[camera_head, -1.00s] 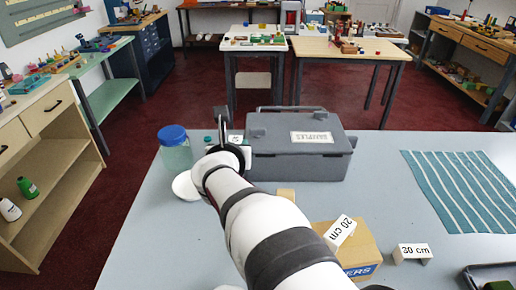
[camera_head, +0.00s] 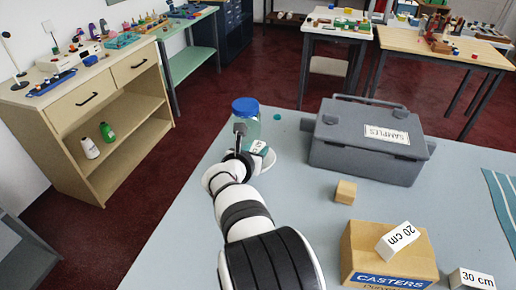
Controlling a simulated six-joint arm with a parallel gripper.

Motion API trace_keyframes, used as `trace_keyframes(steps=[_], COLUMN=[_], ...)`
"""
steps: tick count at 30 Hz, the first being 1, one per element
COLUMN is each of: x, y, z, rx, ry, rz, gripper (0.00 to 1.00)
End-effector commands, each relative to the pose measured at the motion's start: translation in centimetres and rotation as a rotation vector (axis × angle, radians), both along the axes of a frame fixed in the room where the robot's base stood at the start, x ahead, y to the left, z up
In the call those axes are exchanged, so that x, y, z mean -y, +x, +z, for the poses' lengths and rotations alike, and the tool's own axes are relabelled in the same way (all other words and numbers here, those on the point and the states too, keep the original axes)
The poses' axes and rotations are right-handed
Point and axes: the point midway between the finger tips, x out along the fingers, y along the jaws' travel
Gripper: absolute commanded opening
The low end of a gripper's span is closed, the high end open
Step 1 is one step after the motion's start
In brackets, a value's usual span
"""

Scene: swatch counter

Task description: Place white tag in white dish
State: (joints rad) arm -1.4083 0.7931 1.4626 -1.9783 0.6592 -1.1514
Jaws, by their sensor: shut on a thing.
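My gripper (camera_head: 248,150) is shut on the white tag (camera_head: 259,147), a small white block with dark lettering too small to read. The white dish (camera_head: 268,162) is a shallow round plate on the counter, partly hidden behind my gripper and the tag. In this view the tag overlaps the dish's far edge. I cannot tell whether the tag touches the dish or is above it.
A blue-lidded jar (camera_head: 246,117) stands just behind my gripper. A grey SAMPLES case (camera_head: 365,150) is to the right. A wooden block (camera_head: 346,191), a CASTERS box (camera_head: 365,255) with a "20 cm" block (camera_head: 397,240) on top, and a "30 cm" block (camera_head: 472,279) are nearer.

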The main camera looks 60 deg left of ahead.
Motion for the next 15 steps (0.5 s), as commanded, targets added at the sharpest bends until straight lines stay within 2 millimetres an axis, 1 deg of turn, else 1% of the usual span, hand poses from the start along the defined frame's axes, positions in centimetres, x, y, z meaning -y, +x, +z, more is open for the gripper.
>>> trace_keyframes(steps=[5,6,10,11,15], x=[0.02,0.03,0.02,0.02,0.02], y=[0.02,0.02,0.02,0.02,0.03], z=[-0.52,-0.55,-0.52,-0.52,-0.51], rx=[0.000,0.000,0.000,0.000,0.000], ry=[-0.001,0.000,0.000,0.000,0.000], rz=[-0.001,-0.001,-0.001,-0.001,-0.001], gripper=[0.00,0.42,0.66,0.69,0.69])
